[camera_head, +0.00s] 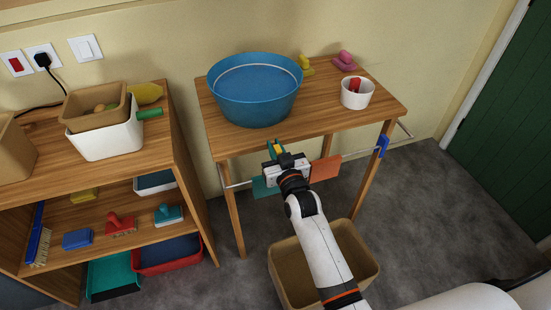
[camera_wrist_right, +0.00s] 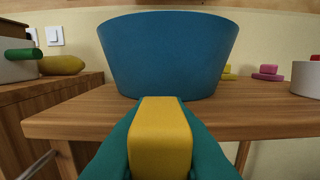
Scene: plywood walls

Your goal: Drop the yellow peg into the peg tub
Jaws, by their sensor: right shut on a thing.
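The yellow peg (camera_wrist_right: 160,135) is between the two green fingers of my right gripper (camera_wrist_right: 160,150) in the right wrist view. In the head view my right gripper (camera_head: 277,149) is shut on the peg (camera_head: 277,149), of which only a little shows. The gripper is at the table's front edge, in front of the blue basin. A small white tub (camera_head: 356,101) with a red piece in it, which looks like the peg tub, stands on the table to the right of the basin. My left gripper is not in view.
The large blue basin (camera_head: 255,105) stands on the wooden table (camera_head: 325,118), directly ahead of the gripper. Yellow (camera_head: 305,66) and pink (camera_head: 344,61) pieces lie behind. Cloths hang on a front rail (camera_head: 355,153). A tan bin (camera_head: 360,245) is below. A shelf stands left.

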